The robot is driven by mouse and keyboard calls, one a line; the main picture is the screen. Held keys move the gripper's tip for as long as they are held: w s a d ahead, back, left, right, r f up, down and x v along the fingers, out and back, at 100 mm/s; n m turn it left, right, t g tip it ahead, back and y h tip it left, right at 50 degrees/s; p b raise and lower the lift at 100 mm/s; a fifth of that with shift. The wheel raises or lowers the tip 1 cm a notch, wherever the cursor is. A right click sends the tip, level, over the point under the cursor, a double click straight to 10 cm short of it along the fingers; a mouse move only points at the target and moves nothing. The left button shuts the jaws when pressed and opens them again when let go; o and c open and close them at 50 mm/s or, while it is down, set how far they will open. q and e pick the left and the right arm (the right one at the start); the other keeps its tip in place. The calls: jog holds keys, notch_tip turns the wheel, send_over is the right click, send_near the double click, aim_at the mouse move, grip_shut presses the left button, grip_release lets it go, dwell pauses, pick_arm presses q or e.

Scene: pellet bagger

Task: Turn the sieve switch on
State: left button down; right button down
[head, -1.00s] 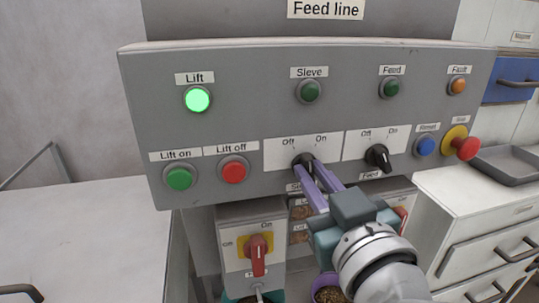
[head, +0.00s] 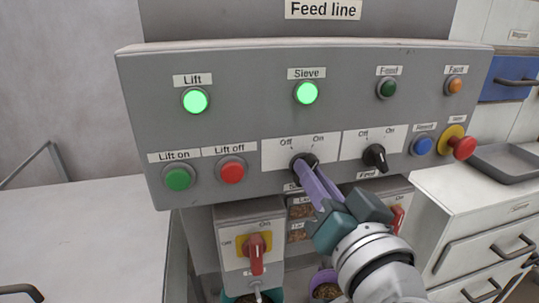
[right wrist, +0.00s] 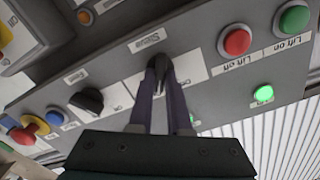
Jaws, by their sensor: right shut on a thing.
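The sieve switch (head: 304,162) is a black rotary knob on a white plate marked Off and On, in the middle of the grey panel (head: 345,100). My right gripper (head: 310,178) is shut on this knob, its purple fingers on either side of it. The fingers hide part of the knob in the head view. In the right wrist view the knob (right wrist: 160,66) sits between the fingertips. The Sieve lamp (head: 306,93) above it is lit bright green. My left gripper is not in view.
The Lift lamp (head: 195,100) is lit green; the Feed lamp (head: 387,88) is dark. The feed switch (head: 375,156) stands close right of my gripper. A red emergency button (head: 463,147) sticks out at the far right. A red-handled switch (head: 256,252) is below the panel.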

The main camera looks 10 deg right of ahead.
dwell(0.4)
jog(key=c, duration=0.9)
grip_release()
jog(key=shift+o, duration=0.2)
jog(key=shift+s, duration=0.1)
jog(key=s, duration=0.9)
jog(key=shift+s+d+b, duration=0.15)
jog(key=shift+s+b, duration=0.2)
jog(key=shift+s, duration=0.05)
